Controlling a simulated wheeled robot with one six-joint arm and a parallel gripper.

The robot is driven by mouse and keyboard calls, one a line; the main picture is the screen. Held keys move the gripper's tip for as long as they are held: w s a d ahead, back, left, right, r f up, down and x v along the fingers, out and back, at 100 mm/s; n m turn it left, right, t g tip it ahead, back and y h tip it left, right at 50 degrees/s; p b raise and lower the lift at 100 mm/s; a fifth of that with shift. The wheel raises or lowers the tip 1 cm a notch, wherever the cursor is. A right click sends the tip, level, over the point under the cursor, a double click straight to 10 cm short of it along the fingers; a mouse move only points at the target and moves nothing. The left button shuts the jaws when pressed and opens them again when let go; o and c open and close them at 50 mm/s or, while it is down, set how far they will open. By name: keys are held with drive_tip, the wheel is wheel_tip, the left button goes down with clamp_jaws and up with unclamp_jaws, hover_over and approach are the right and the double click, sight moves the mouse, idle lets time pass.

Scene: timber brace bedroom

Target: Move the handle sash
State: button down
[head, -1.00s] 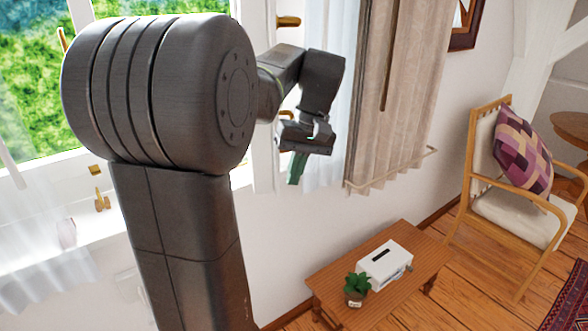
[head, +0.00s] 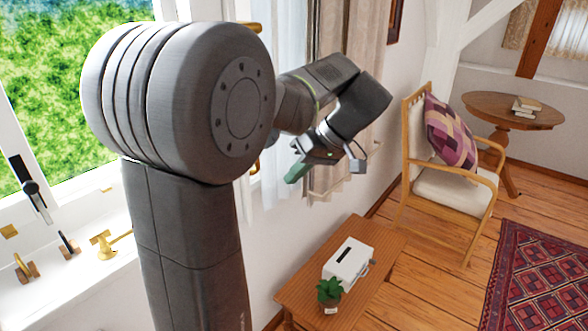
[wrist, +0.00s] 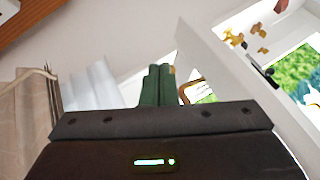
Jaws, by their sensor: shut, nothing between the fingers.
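A white-framed window stands at the left of the head view, with green foliage behind its glass. A black handle (head: 32,185) is on a white bar at its lower left. A brass handle (head: 105,243) sits on the sill below. I cannot tell which part is the handle sash. In the wrist view, a black handle (wrist: 262,75) and several brass fittings (wrist: 235,38) show at the upper right. My gripper (head: 296,173) is shut and empty, with green fingertips, in front of the pale curtain right of the window. Its fingers (wrist: 158,84) also show in the wrist view.
A small wooden table (head: 300,270) with a white box (head: 349,262) and a potted plant (head: 329,291) stands below my gripper. A chair (head: 455,190) and a rug (head: 535,275) are to the right. The pale curtain (head: 285,100) hangs close behind my gripper.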

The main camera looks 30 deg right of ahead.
drive_tip(key=w+a+f+p, duration=0.1)
drive_tip(key=w+a+f, duration=0.1)
drive_tip(key=a+f, duration=0.3)
drive_tip(key=shift+w+a+p, duration=0.3)
drive_tip(key=shift+a, duration=0.75)
drive_tip(key=shift+f, duration=0.1)
